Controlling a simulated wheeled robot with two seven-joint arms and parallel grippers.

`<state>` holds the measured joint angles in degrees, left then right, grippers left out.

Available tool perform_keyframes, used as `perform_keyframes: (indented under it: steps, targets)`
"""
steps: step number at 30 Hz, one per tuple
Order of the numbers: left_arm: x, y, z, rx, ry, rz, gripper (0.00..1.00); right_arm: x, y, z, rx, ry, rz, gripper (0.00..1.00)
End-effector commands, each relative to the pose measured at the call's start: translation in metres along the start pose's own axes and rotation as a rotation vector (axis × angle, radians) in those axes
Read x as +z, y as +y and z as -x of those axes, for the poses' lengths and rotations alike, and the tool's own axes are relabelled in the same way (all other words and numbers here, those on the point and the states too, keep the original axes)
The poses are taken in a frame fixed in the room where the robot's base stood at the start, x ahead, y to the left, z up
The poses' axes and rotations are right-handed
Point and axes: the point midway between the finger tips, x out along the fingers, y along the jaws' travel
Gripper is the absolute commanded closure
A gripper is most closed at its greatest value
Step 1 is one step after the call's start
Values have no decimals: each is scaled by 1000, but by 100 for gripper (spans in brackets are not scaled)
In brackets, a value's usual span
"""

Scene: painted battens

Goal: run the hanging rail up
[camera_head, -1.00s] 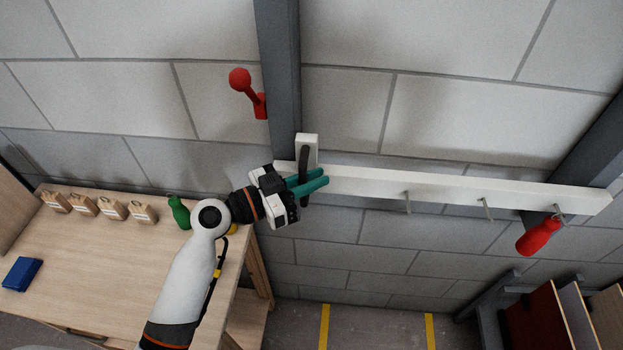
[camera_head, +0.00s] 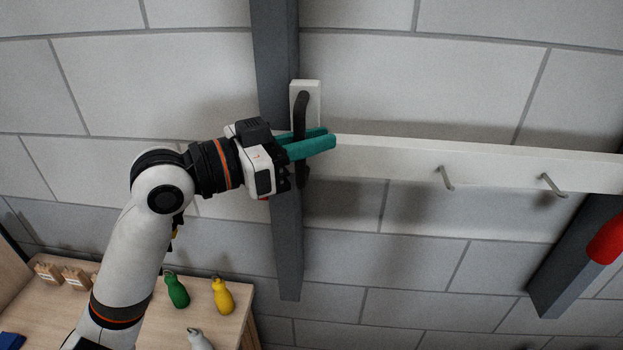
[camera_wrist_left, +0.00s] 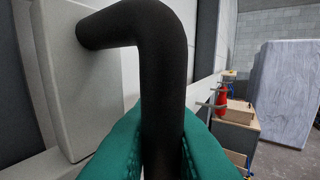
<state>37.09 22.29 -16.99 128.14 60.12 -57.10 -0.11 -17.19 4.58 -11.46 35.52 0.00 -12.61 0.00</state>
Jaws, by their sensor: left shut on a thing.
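The hanging rail (camera_head: 400,158) is a long white batten with metal hooks, running across two dark grey posts. A white plate (camera_head: 312,90) stands at its left end and carries a black bent handle (camera_head: 302,110). My left gripper (camera_head: 318,144) has teal fingers shut around this handle. The wrist view shows the black handle (camera_wrist_left: 160,60) between the teal fingers, with the white plate (camera_wrist_left: 75,80) to its left. The rail's right end is outside the head view. My right gripper is not in view.
The left grey post (camera_head: 290,260) and right post (camera_head: 570,265) extend below the rail. A red object (camera_head: 606,240) hangs at the right edge. Below left, a wooden bench (camera_head: 235,325) holds a green bottle (camera_head: 177,290), a yellow bottle (camera_head: 222,296) and wooden blocks (camera_head: 76,277).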

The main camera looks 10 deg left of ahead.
Motion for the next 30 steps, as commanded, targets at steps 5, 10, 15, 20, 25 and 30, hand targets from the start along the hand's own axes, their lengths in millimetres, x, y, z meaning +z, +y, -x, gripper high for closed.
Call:
perform_keyframes:
  steps: [5, 10, 15, 20, 25, 30]
  targets:
    - [21, 0, 0, 2, -5, -2, 100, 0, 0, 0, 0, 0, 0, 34]
    - [26, 0, 1, 2, -4, 1, 100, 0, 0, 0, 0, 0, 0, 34]
    - [26, 0, 0, 2, -3, 2, 100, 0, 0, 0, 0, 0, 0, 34]
    - [26, 0, 0, 2, -2, 2, 81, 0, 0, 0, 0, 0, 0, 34]
    - [25, 0, 0, 2, -1, 2, 77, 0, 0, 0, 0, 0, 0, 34]
    - [24, 0, 2, 2, 0, 2, 77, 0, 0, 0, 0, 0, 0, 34]
